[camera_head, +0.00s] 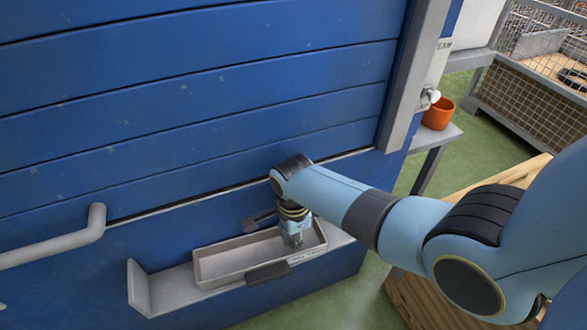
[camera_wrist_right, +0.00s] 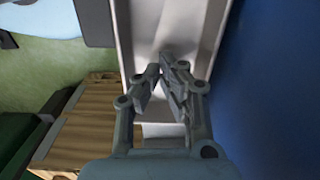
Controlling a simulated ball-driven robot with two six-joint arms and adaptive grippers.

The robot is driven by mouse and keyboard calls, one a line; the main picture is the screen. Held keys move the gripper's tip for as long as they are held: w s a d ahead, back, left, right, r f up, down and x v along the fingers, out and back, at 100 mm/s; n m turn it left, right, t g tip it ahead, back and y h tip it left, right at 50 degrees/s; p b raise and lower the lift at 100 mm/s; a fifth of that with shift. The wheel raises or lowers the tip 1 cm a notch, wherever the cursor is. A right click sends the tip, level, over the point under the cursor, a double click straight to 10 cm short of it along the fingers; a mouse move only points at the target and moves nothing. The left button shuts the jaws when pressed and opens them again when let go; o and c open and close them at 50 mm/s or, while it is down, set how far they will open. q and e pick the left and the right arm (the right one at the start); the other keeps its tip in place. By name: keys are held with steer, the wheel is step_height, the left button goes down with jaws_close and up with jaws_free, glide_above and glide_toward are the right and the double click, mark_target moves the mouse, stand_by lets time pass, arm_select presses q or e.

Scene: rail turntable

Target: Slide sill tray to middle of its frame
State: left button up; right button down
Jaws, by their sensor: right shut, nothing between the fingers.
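The sill tray (camera_head: 225,262) is a shallow pale grey metal box with a dark handle (camera_head: 268,272) on its front side. It sits on a grey sill frame (camera_head: 172,290) along the blue wall, with bare frame to its left up to an upright end plate. My right gripper (camera_head: 296,242) points down into the tray near its right end, shut and empty. In the right wrist view the gripper (camera_wrist_right: 162,68) is over the inside of the tray (camera_wrist_right: 195,25). Whether the fingertips touch the tray is unclear. My left gripper is out of view.
The blue slatted wall (camera_head: 180,110) rises behind the tray. A grey rail (camera_head: 55,250) sticks out at the left. An orange pot (camera_head: 438,114) stands on a grey shelf at the right. A wooden crate (camera_head: 425,295) stands on the green floor below my right arm.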

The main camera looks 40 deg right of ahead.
steer(key=r, duration=0.1)
steer(key=r+p, duration=0.1)
steer(key=r, duration=0.1)
steer(key=shift+d, duration=0.2)
arm_select(q)
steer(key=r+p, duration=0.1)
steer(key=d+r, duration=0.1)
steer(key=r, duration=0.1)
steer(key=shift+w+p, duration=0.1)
steer(key=shift+p, duration=0.25)
arm_select(e)
step_height(320, 180, up, 7)
steer(key=shift+f, duration=0.15)
steer(key=shift+s, duration=0.1)
